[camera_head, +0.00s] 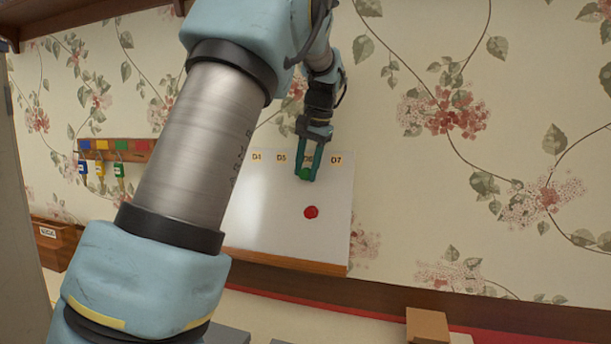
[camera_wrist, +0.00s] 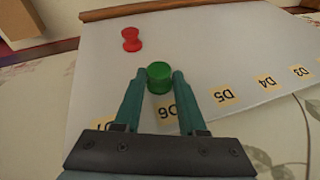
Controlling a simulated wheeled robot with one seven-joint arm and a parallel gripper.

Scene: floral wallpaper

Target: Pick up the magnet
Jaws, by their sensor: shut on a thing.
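A green magnet (camera_head: 306,174) is between the fingertips of my gripper (camera_head: 309,176), near the D6 label on a white board (camera_head: 262,222). The wrist view shows the green magnet (camera_wrist: 159,77) between the two teal fingers of my gripper (camera_wrist: 160,82), which are shut on it. I cannot tell whether the magnet still touches the board. A red magnet (camera_head: 311,212) sits on the board lower down, apart from the gripper; it also shows in the wrist view (camera_wrist: 131,39). My arm hides the left part of the board.
A rack (camera_head: 116,156) with coloured squares and hanging tags is on the wall at the left. A wooden box (camera_head: 52,243) is below it. A brown block (camera_head: 427,325) is at the lower right. The floral wall right of the board is clear.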

